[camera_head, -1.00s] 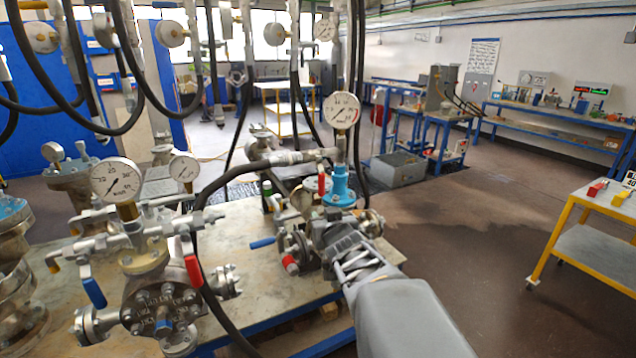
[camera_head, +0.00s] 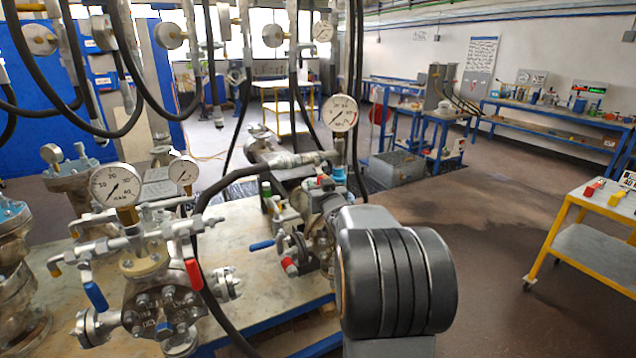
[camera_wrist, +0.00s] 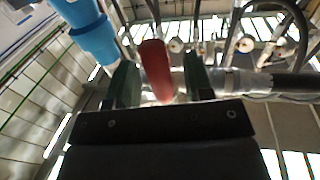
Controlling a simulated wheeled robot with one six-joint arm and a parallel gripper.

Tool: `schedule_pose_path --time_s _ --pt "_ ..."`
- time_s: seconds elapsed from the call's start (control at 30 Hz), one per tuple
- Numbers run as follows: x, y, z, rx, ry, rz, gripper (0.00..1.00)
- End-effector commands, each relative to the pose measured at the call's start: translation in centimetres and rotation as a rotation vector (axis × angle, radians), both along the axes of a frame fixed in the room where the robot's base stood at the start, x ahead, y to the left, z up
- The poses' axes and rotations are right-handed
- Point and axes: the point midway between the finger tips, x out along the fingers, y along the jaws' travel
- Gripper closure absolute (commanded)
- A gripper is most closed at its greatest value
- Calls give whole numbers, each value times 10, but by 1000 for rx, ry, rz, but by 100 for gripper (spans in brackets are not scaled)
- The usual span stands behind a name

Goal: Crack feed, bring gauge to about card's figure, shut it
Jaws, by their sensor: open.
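A red lever handle (camera_wrist: 155,70) stands between the two dark green fingers of my open gripper (camera_wrist: 160,82) in the wrist view, with gaps on both sides. A blue fitting (camera_wrist: 92,38) is to its left and a hose coupling (camera_wrist: 235,84) to its right. In the head view my gripper (camera_head: 322,195) is by the blue fitting (camera_head: 340,173), partly hidden behind my own wrist. The round white gauge (camera_head: 341,113) stands directly above; its needle is too small to read surely.
Another flanged vessel (camera_head: 160,305) with a gauge (camera_head: 116,186) and red and blue levers stands left on the bench (camera_head: 235,240). Black hoses hang in front. A blue lever (camera_head: 262,245) is beside the near vessel. Open floor (camera_head: 480,230) lies right, before the yellow trolley (camera_head: 560,235).

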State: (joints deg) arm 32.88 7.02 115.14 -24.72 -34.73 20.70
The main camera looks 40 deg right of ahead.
Motion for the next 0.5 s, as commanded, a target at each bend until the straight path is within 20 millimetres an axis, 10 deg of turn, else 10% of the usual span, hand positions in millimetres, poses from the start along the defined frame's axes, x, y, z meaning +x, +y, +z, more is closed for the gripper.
schedule_pose_path --time_s 0.5 --pt "18 -6 0 0 1 0 53"
